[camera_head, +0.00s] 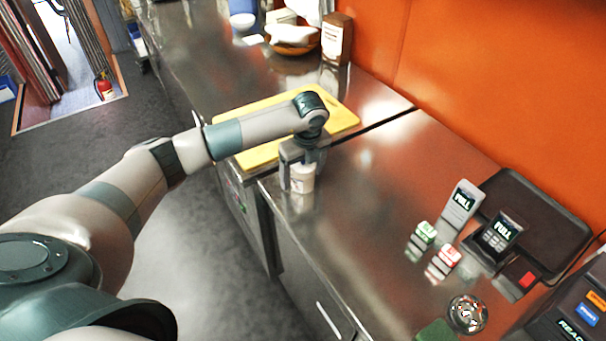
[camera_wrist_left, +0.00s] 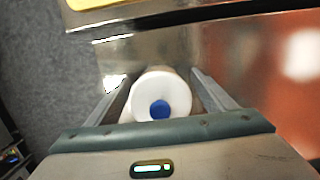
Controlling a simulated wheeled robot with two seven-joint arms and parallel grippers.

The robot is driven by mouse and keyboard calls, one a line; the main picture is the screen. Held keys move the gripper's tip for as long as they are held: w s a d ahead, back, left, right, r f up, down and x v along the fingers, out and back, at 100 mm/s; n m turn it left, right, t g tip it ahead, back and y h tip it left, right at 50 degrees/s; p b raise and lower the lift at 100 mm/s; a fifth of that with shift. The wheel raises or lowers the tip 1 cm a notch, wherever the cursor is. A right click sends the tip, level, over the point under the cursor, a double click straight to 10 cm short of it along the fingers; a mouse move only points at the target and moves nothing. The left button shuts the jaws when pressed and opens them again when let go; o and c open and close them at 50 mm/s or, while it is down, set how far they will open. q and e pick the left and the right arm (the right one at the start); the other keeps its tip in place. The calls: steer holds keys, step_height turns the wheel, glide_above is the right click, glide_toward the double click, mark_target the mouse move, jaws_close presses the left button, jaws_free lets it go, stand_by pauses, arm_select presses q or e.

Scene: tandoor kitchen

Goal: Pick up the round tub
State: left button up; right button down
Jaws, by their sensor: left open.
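The round tub (camera_head: 303,176) is white and stands on the steel counter near its front edge. In the left wrist view the tub (camera_wrist_left: 150,86) shows its white round top with a blue spot, between my two fingers. My left gripper (camera_head: 299,166) is above and around it, pointing down. In the left wrist view the fingers of the gripper (camera_wrist_left: 160,95) are apart, one on each side of the tub. I cannot tell whether either finger touches it. My right gripper is not in view.
A yellow cutting board (camera_head: 262,153) lies just behind my gripper. A wooden bowl (camera_head: 292,47) stands farther back. On the right are small green and red boxes (camera_head: 446,258), a dark tray (camera_head: 535,220) and a round metal item (camera_head: 467,314). The counter between is clear.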

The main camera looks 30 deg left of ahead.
mark_target(302, 163)
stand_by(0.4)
arm_select(q)
steer(key=c, duration=1.4)
steer(key=shift+o, duration=0.2)
steer(key=shift+w+r, duration=0.1)
steer(key=shift+r+b, duration=0.55)
step_height(302, 163, up, 2)
steer(key=shift+r+b, duration=0.2)
steer(key=shift+b, duration=0.55)
steer(key=d+r+b, duration=0.3)
steer(key=d+r, duration=0.4)
steer(key=d, duration=0.4)
steer(key=shift+d+r, duration=0.15)
steer(key=shift+d, duration=0.2)
steer(key=shift+s, duration=0.2)
